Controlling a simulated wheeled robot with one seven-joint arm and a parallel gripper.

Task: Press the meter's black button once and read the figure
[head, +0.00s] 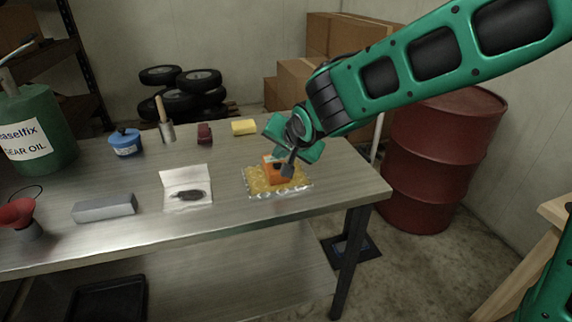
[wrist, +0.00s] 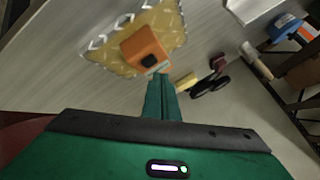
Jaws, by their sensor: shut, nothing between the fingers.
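The meter (head: 271,169) is a small orange block on a yellow patterned mat (head: 262,187) near the right end of the metal table. In the wrist view the meter (wrist: 139,47) shows a dark button (wrist: 149,60) on its face, and a small pale patch at its lower edge close to the fingertips. No figure can be read. My gripper (head: 289,168) is shut and empty, pointing down at the meter's right side. In the wrist view its fingertips (wrist: 159,76) are just below the meter; I cannot tell whether they touch it.
Left of the mat lie a white sheet with a dark object (head: 188,187) and a grey block (head: 105,208). Behind are a yellow block (head: 244,127), a dark red item (head: 204,133), a brush (head: 165,122) and a blue container (head: 125,142). A red drum (head: 440,160) stands right.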

